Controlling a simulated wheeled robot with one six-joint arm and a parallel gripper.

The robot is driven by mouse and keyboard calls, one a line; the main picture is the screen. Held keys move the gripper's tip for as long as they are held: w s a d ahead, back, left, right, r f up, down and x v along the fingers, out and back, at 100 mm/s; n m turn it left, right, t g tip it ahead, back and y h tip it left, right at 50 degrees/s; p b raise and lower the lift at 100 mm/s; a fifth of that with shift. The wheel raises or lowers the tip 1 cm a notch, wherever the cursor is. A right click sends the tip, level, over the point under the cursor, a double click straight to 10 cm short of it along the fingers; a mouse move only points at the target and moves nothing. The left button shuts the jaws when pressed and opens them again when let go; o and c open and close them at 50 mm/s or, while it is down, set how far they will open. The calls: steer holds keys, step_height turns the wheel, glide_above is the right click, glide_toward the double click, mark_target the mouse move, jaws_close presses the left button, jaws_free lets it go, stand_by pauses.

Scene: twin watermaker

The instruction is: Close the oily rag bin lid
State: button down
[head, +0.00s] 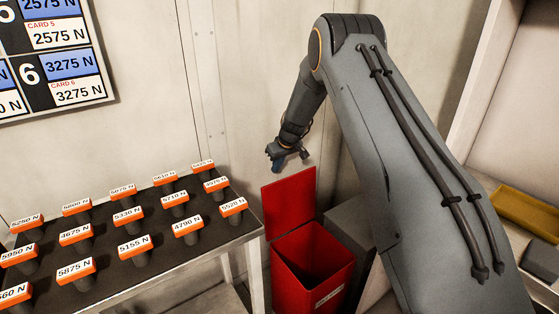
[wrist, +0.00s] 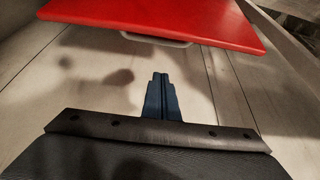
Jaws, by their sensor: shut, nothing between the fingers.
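The red oily rag bin (head: 312,265) stands on the floor to the right of the table, with its dark inside showing. Its red lid (head: 290,203) is open and stands upright at the back of the bin. My gripper (head: 289,162) is above the lid's top edge, near the wall. In the wrist view, my gripper (wrist: 160,82) has its dark blue fingers together and empty. The red lid (wrist: 160,18) crosses the top of that view, with a pale handle (wrist: 155,39) at its edge. I cannot tell whether the fingers touch the lid.
A table (head: 150,270) with several orange-topped, labelled pieces stands at the left. A grey box (head: 352,232) is beside the bin on the right. A pale wall is close behind the gripper.

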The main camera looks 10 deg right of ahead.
steer(key=shift+s+d+f+p, duration=0.3)
steer(key=shift+s+f+p, duration=0.35)
steer(key=shift+f, duration=0.1)
steer(key=shift+s+d+f+p, duration=0.25)
steer(key=shift+s+f+p, duration=0.25)
steer(key=shift+s+f, duration=0.2)
steer(key=shift+d, duration=0.1)
